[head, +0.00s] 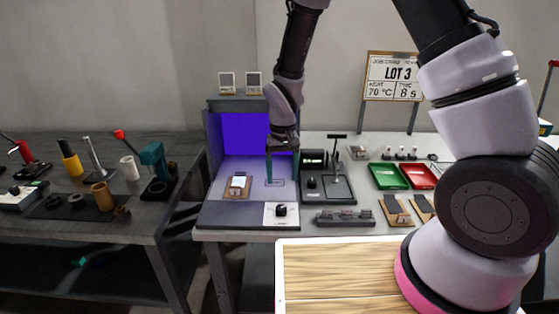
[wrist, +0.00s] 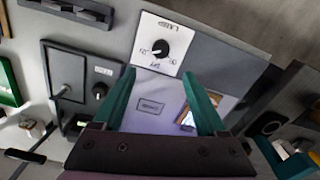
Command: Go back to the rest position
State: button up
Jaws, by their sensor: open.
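My gripper (head: 282,176) hangs from my arm at the front of a booth (head: 226,105) with a violet-lit back. Its two teal fingers point down and are apart, with nothing between them. In the wrist view my gripper (wrist: 158,76) is open above the pale booth floor, where a small outlined rectangle (wrist: 151,106) shows between the fingers. A wooden holder with a light, screen-like piece (head: 238,186) stands left of my gripper on the booth floor. It is partly hidden behind a finger in the wrist view (wrist: 188,119).
A black dial on a white lamp card (head: 282,211) sits at the booth's front. A black device with a lever (head: 328,185) stands close right of my gripper. Green (head: 387,177) and red (head: 419,177) trays lie further right. A dark table (head: 150,220) with several tools is left.

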jog(key=d+r+m+t+y, duration=0.1)
jog(key=d+r+m, duration=0.1)
jog(key=d+r, duration=0.65)
jog(key=d+r+m+t+y, duration=0.1)
jog(key=d+r+t, duration=0.15)
jog(key=r, duration=1.05)
jog(key=s+d+r+m+t, duration=0.3)
jog(key=s+d+r, duration=0.8)
jog(key=s+r, duration=0.2)
jog(key=shift+d+r+m, duration=0.3)
jog(key=shift+d+r, duration=0.05)
jog(key=shift+r, duration=0.25)
